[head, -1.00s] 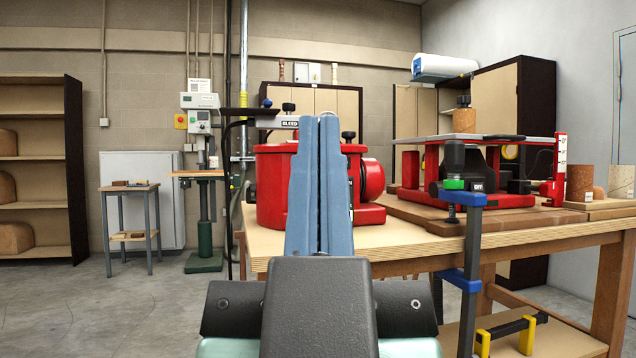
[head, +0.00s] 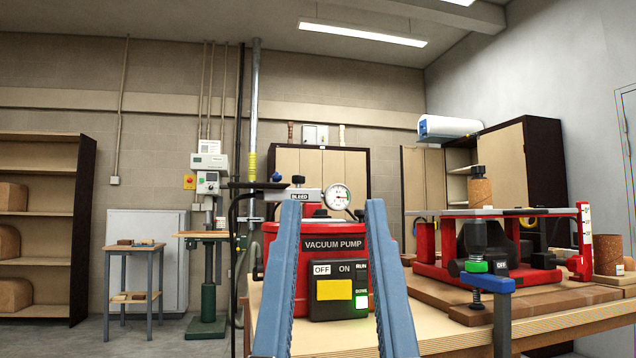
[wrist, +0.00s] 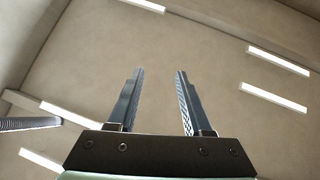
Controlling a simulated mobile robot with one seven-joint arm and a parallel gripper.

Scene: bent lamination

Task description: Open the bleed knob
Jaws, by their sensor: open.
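The red vacuum pump (head: 330,228) stands on the wooden bench. A small black knob (head: 298,181) sits above the plate marked BLEED (head: 299,196) on top of the pump, left of the round gauge (head: 338,197). My gripper (head: 332,203) is open and empty, with its two blue fingers apart and pointing up in front of the pump. The left fingertip appears just below the BLEED plate in the head view; the distance between them is hard to tell. In the wrist view, my gripper (wrist: 160,71) shows nothing between its fingers, and the pump is out of sight.
A hose (head: 236,225) runs down on the left. A red press frame (head: 428,250) and a blue-and-black clamp (head: 478,262) stand to the right. The bench edge (head: 480,336) is near.

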